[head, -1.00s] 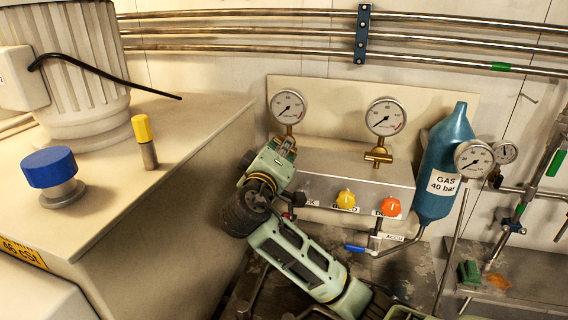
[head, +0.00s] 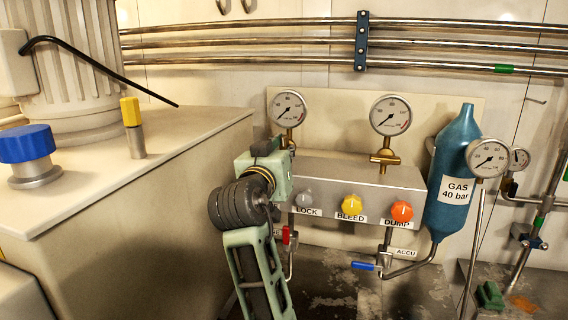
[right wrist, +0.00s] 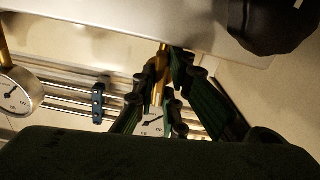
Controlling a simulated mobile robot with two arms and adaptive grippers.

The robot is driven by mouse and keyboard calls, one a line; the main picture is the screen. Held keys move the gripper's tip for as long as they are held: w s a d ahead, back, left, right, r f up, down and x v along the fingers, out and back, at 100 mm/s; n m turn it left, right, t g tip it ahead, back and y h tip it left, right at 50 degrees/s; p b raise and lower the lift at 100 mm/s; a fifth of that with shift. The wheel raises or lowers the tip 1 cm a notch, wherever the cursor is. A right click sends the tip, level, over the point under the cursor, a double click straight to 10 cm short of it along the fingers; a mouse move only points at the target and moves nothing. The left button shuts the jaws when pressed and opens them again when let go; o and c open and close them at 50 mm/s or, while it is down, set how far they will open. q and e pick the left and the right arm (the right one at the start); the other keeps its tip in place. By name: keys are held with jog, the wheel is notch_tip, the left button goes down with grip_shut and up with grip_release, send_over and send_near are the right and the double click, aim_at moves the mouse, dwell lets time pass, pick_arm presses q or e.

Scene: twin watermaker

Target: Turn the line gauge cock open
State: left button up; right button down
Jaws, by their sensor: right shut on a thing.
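Two round gauges stand on brass stems above the grey valve block (head: 340,180). My right gripper (head: 285,147) is just under the left gauge (head: 289,109), and its fingers are mostly hidden behind its own body in the head view. In the right wrist view, the picture is upside down and the two dark fingers (right wrist: 166,88) are closed around the brass stem and cock (right wrist: 160,72) of that gauge. The gripper hides the cock's handle, so its angle cannot be told. The gauge needle points to the lower left. My left gripper is not in view.
The right gauge (head: 391,115) has a brass cock (head: 384,158) with a crosswise handle. Grey, yellow (head: 352,203) and orange (head: 402,211) knobs sit on the block front. A blue gas bottle (head: 453,175) stands right. A cream cabinet (head: 150,190) is close on the left.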

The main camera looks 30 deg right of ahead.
jog(key=shift+f+m+b, duration=0.2)
jog(key=shift+m+b, duration=0.25)
jog(key=shift+m, duration=0.15)
jog(key=c, duration=1.8)
grip_release()
jog(key=shift+r, duration=0.2)
jog(key=shift+s+a, duration=0.1)
jog(key=shift+a, duration=0.05)
jog(key=v, duration=0.8)
jog(key=shift+a+f, duration=0.1)
jog(key=shift+f, duration=0.1)
